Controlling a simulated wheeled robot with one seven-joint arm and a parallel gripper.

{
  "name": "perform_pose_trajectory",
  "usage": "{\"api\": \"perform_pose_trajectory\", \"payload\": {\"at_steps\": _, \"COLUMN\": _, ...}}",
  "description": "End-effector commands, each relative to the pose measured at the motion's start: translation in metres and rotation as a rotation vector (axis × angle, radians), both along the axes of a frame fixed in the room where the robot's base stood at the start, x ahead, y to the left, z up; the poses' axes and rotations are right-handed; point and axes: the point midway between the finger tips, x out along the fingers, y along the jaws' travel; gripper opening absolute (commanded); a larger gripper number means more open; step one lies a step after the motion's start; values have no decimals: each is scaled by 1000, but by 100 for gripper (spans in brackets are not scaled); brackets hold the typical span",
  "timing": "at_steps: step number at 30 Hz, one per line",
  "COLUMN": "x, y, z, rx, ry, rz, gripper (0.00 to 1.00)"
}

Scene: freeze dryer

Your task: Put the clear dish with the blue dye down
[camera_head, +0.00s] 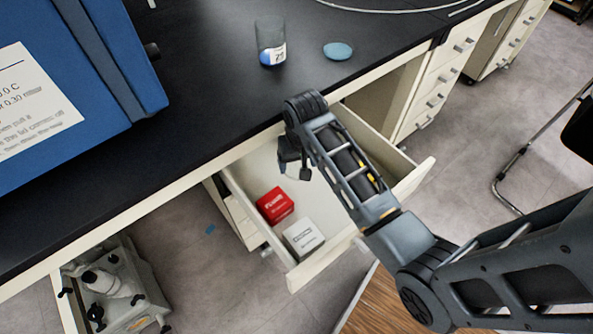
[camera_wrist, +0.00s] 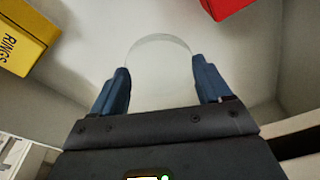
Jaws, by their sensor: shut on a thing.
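A clear round dish (camera_wrist: 160,62) shows in the wrist view between the two blue fingers of my gripper (camera_wrist: 163,84). The fingers are shut on its sides, and only its far rim and part of its clear face show. I see no blue dye in it. In the head view my gripper (camera_head: 292,158) is over the open drawer, mostly hidden by my own arm, and the dish cannot be made out there. I cannot tell whether the dish touches the drawer floor.
The open drawer (camera_head: 294,276) holds a red box (camera_head: 275,206) and a white box (camera_head: 303,238). A yellow box (camera_wrist: 22,36) also shows in the wrist view. On the black bench (camera_head: 205,70) stand a clear jar with blue contents (camera_head: 271,45) and a blue round piece (camera_head: 338,50).

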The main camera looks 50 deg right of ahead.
Motion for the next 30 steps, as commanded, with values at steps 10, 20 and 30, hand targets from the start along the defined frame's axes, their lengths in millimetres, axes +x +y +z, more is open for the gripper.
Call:
{"api": "perform_pose_trajectory", "payload": {"at_steps": 10, "x": 2, "y": 4, "z": -32, "rx": 1, "ry": 2, "rz": -1, "gripper": 39}}
{"api": "perform_pose_trajectory", "payload": {"at_steps": 20, "x": 2, "y": 4, "z": -43, "rx": -1, "ry": -1, "rz": 0, "gripper": 79}}
{"api": "perform_pose_trajectory", "payload": {"at_steps": 30, "x": 2, "y": 3, "z": -42, "rx": -1, "ry": -1, "rz": 0, "gripper": 100}}
